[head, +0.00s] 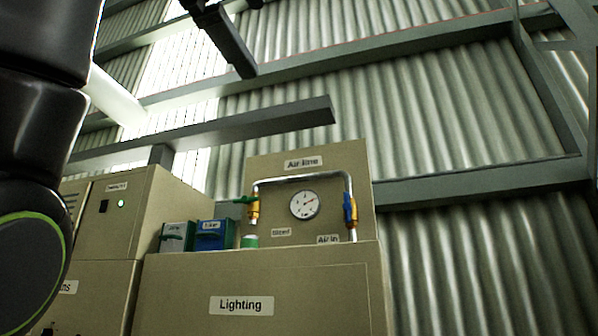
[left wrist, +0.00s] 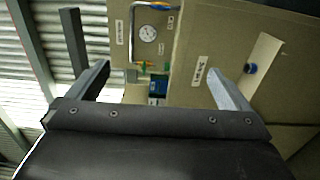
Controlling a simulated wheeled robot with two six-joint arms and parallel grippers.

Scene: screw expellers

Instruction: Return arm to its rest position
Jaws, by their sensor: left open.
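My left arm (head: 40,150) fills the left edge of the head view, black with a green ring at a joint. A dark finger-like part of my left gripper (head: 238,45) shows at the top, in front of the corrugated wall and clear of the panel. In the left wrist view the left gripper (left wrist: 160,70) has its two fingers wide apart, with nothing between them. It faces the air-line panel and cabinets from a distance. My right arm is not seen.
The air-line panel (head: 270,217) carries a gauge (head: 304,204), a pipe and two valves. Below it stands the Lighting cabinet (head: 330,290). A grey beam (head: 250,124) crosses behind. Space above the panel looks free.

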